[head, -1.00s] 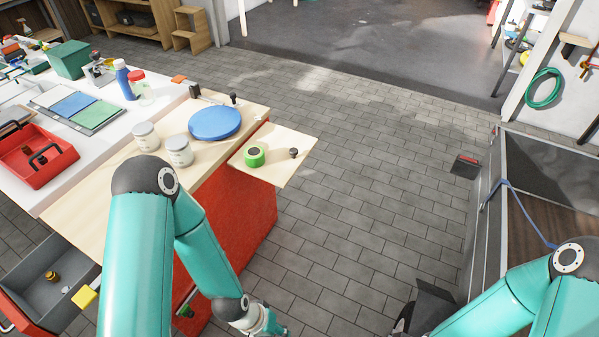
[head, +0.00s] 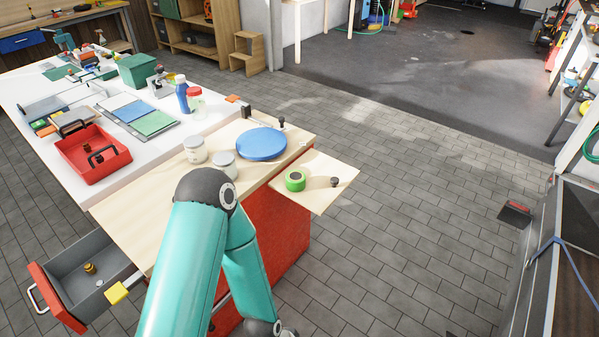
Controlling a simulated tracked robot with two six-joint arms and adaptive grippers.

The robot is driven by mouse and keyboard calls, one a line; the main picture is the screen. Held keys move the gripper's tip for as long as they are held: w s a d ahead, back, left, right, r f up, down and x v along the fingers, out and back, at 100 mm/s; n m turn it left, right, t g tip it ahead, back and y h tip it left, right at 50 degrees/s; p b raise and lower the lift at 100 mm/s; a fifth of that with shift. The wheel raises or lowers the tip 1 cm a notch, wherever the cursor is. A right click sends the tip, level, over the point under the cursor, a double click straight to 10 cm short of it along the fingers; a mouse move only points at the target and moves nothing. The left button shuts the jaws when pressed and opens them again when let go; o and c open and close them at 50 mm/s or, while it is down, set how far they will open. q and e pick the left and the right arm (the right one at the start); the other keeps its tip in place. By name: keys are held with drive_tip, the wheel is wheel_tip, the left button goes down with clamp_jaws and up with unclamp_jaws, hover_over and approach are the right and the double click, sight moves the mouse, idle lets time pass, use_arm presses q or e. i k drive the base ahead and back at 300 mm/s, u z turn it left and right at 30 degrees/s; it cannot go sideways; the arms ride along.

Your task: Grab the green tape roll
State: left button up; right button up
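The green tape roll (head: 295,180) lies flat on a light wooden side board (head: 318,197) that sticks out from the right end of the workbench. A small dark knob (head: 334,182) stands on the same board, just right of the roll. My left arm rises in front of the bench, and its lower part runs out of the bottom edge of the head view. The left gripper is out of view, and nothing of mine touches the roll. My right arm and gripper are out of view.
A blue disc (head: 262,144) and two white jars (head: 195,150) stand on the wooden bench top left of the roll. A grey drawer (head: 90,270) stands open at the lower left.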

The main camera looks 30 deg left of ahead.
sight(295, 178)
drive_tip(key=k, duration=1.45)
drive_tip(key=u, duration=0.2)
drive_tip(key=i, duration=1.8)
drive_tip(key=u, duration=0.4)
